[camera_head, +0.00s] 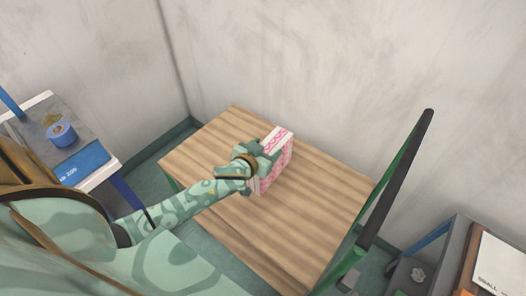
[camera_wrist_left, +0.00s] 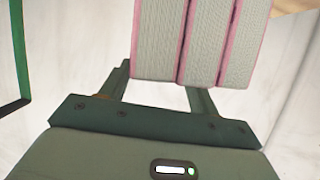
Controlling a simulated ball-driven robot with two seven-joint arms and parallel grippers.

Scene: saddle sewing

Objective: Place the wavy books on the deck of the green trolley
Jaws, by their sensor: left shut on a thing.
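The wavy books (camera_head: 284,156) are a block with a pink and white wavy pattern. They stand upright over the wooden deck of the green trolley (camera_head: 310,210). I cannot tell whether they touch the deck. My left gripper (camera_head: 262,152) is shut on the books from their left side. In the left wrist view the books (camera_wrist_left: 205,40) show as three pale page blocks with pink covers, side by side between the fingers of the gripper (camera_wrist_left: 160,85). The trolley's green and black handle stands at the right end of the deck. My right gripper is not in view.
A side table at the left holds a roll of blue tape (camera_head: 61,134) and a blue item (camera_head: 82,165). At the lower right a grey unit holds a white labelled sheet (camera_head: 497,262). Walls close off the back. The deck around the books is bare.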

